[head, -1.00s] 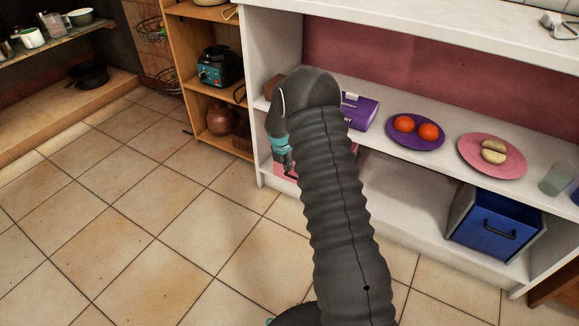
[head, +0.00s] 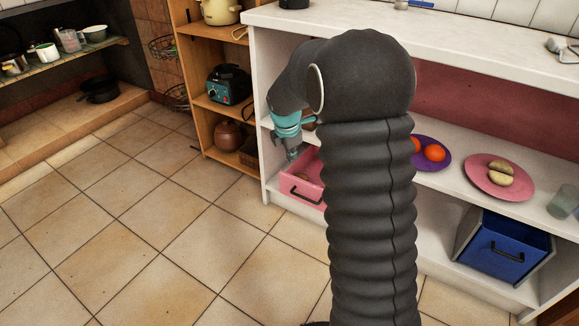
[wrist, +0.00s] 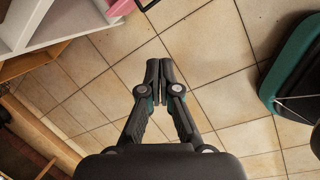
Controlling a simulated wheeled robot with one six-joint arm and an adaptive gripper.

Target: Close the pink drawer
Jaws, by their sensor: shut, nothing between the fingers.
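The pink drawer (head: 301,189) sits low at the left end of the white shelf unit. It stands partly pulled out, with a dark handle on its front and a small brownish item inside. My arm hides its right side. My gripper (head: 291,156) hangs just above and beside the drawer's left part in the head view. In the wrist view my gripper (wrist: 160,66) is shut and empty, with floor tiles beyond its fingertips. A pink edge (wrist: 10,15) and dark handle (wrist: 118,7) show at the top left there.
A blue drawer (head: 500,243) with a dark handle stands in the lower shelf to the right. A purple plate with oranges (head: 434,153) and a pink plate (head: 480,182) lie on the shelf above. A wooden rack (head: 190,75) stands left. The tiled floor (head: 130,230) is clear.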

